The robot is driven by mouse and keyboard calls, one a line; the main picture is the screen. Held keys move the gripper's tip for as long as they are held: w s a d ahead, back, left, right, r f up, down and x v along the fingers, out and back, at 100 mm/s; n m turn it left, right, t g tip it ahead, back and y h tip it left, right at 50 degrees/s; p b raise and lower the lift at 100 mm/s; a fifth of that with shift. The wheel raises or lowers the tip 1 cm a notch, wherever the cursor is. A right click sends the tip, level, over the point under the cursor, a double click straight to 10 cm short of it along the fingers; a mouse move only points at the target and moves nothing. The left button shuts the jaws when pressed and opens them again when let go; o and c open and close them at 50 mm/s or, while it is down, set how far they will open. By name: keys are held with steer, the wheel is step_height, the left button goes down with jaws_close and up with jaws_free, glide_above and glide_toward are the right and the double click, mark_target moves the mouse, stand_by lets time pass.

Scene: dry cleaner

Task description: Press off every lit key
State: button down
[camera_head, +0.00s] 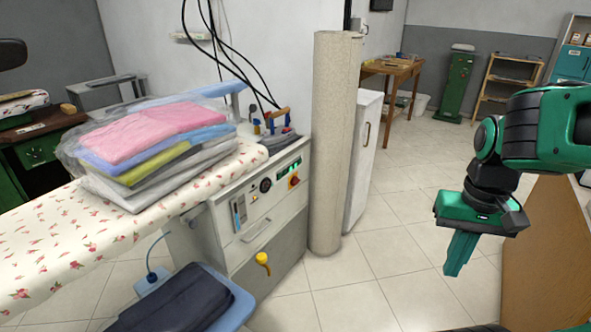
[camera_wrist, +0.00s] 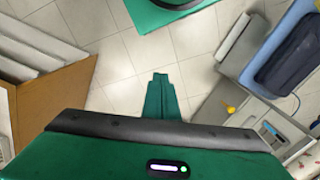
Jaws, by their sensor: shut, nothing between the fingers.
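The grey control panel (camera_head: 247,204) of the ironing station is on the front of the cabinet under the flowered ironing board, left of centre in the head view. It has a round gauge, a red and yellow knob (camera_head: 294,181) and small green lights (camera_head: 293,167). Which keys are lit is too small to tell. My gripper (camera_head: 457,258) is shut and empty, pointing down over the tiled floor at the right, well apart from the panel. In the wrist view my gripper's fingers (camera_wrist: 159,84) are together, and the panel is at the lower right, seen at an angle.
Folded clothes in plastic (camera_head: 150,150) lie on the ironing board (camera_head: 70,235). A yellow handle (camera_head: 263,262) sticks out of the cabinet front. A beige column (camera_head: 330,150) stands right of the cabinet. A brown wooden panel (camera_head: 545,260) is at the right. Tiled floor is clear between.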

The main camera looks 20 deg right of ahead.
steer(key=w+d+n+t+h, duration=0.15)
steer(key=w+d, duration=0.35)
steer(key=w, duration=0.8)
steer(key=w+d+n+t+h, duration=0.1)
steer(key=w+d+t+h, duration=0.35)
steer(key=w, duration=0.85)
steer(key=w+d+f+n+t, duration=0.1)
steer(key=w+d+f+n, duration=0.1)
steer(key=w, duration=0.9)
steer(key=w+d+f+n+t, duration=0.1)
steer(key=w+f+t, duration=0.1)
steer(key=w, duration=0.8)
steer(key=w+a+f+n+t, duration=0.2)
steer(key=w+f, duration=0.2)
steer(key=w, duration=0.4)
steer(key=w+a+f+n+t, duration=0.2)
steer(key=w+a+f, duration=0.15)
steer(key=w, duration=0.45)
steer(key=w+a+f+n+t+y, duration=0.2)
steer(key=w+a+f+t, duration=0.1)
steer(key=a+f, duration=0.2)
steer(key=w+a+f+n+t+y, duration=0.1)
steer(key=w+a+f+n+t, duration=0.1)
steer(key=a+f, duration=0.3)
steer(key=shift+w+f+n+t+y, duration=0.45)
steer(key=shift+f+n, duration=0.3)
steer(key=shift+f, duration=0.6)
steer(key=shift+a, duration=0.15)
